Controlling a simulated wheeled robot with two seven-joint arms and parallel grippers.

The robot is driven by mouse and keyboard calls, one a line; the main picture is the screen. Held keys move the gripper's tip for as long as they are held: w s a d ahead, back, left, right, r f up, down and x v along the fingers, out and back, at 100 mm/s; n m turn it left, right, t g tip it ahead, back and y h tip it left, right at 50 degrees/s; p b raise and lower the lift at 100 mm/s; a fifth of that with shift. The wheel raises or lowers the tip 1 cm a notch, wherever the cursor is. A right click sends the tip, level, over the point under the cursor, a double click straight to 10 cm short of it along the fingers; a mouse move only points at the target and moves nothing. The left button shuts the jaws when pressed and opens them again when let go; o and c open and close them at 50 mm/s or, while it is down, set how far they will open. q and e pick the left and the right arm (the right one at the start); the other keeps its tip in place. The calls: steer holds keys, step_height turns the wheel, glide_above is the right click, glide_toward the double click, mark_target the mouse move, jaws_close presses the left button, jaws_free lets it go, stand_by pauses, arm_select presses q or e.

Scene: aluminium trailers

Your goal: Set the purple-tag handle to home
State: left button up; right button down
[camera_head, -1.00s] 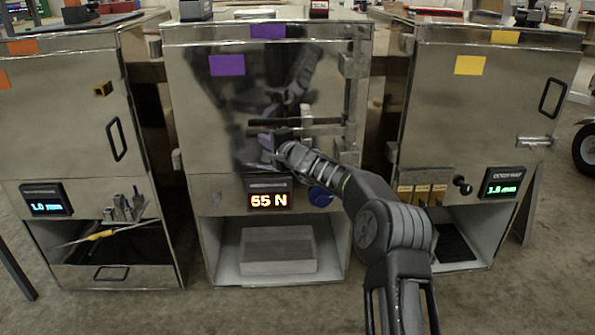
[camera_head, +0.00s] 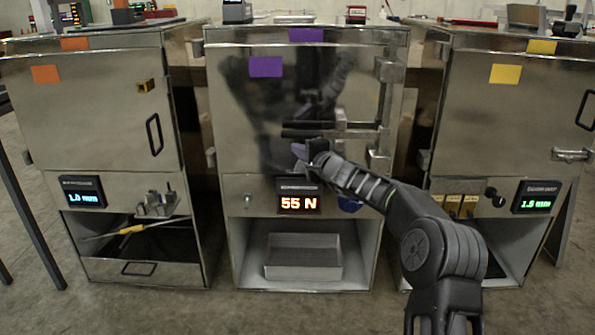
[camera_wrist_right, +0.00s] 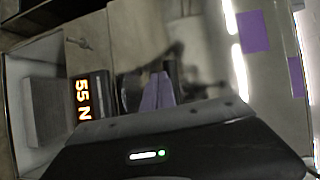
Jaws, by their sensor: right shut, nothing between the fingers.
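The middle metal cabinet (camera_head: 245,110) carries a purple tag (camera_head: 266,67) on its door and another on its top edge. The purple-tag handle (camera_head: 310,132) is a dark horizontal bar, joined to a metal rod on the right of the door. My right gripper (camera_head: 298,151) is just below the bar's left part, in front of the door. I cannot tell whether it touches the bar. In the right wrist view its purplish fingers (camera_wrist_right: 157,92) are together and empty, near the reflective door. My left gripper is in neither view.
A lit "55 N" display (camera_head: 299,202) sits below the handle, with a small blue knob (camera_head: 350,205) at its right, partly behind my arm. An orange-tag cabinet (camera_head: 90,110) stands left and a yellow-tag one (camera_head: 490,110) right. Narrow gaps separate them.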

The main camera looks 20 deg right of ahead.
steer(key=s+a+b, duration=0.3)
steer(key=s+b, duration=0.1)
steer(key=s, duration=0.3)
steer(key=shift+s+a+r, duration=0.15)
steer(key=shift+a+r, duration=0.1)
steer(key=shift+r, duration=0.15)
